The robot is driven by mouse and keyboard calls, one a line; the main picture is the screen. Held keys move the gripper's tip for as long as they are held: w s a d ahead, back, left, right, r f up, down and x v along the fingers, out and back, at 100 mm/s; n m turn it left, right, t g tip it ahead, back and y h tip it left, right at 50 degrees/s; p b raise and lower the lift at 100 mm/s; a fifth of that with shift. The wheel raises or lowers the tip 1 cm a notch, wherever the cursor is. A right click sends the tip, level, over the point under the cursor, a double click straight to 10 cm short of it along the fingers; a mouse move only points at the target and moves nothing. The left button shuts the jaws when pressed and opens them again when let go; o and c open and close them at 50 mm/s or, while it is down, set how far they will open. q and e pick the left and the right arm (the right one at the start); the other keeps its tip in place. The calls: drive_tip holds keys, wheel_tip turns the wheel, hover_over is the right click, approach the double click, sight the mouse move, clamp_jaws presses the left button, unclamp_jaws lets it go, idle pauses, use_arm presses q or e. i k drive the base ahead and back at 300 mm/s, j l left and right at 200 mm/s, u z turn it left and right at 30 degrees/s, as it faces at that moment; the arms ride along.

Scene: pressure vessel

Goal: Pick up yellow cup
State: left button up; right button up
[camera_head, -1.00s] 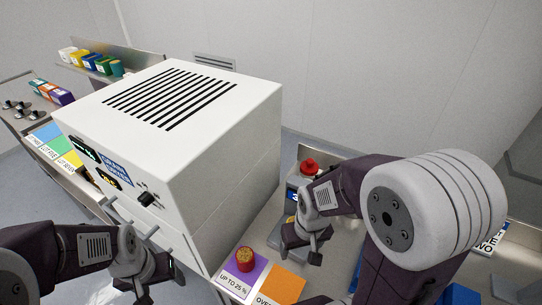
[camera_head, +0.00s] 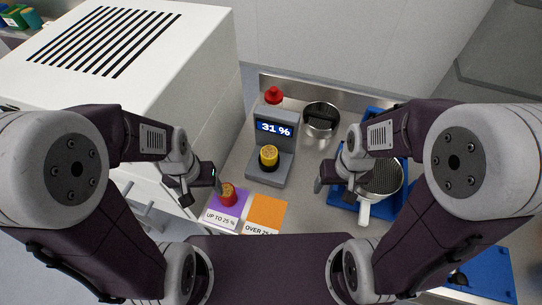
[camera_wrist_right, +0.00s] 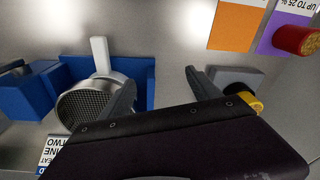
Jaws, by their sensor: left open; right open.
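The yellow cup (camera_head: 268,155) stands on the base of a grey device (camera_head: 288,142) whose display reads 31 %. In the right wrist view its yellow side (camera_wrist_right: 252,101) shows at the right, partly hidden behind a finger and the gripper body. My right gripper (camera_head: 323,178) is open and empty, to the right of the device and apart from the cup. Its two fingers (camera_wrist_right: 160,92) are spread in the wrist view. My left gripper (camera_head: 202,186) is open, to the left of the cup, near a red cup.
The red cup (camera_head: 228,195) stands on a purple "UP TO 25 %" card; the orange card (camera_head: 265,213) beside it is empty. A round sieve with a white handle (camera_head: 363,212) lies at the right on blue holders. A metal pot (camera_head: 321,119) stands behind. A white cabinet (camera_head: 150,60) fills the left.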

sight(269, 154)
drive_tip(key=u, duration=1)
drive_tip(key=k+l, duration=0.15)
drive_tip(key=k, duration=0.2)
drive_tip(key=k+l+z, duration=0.1)
drive_tip(key=k, duration=0.2)
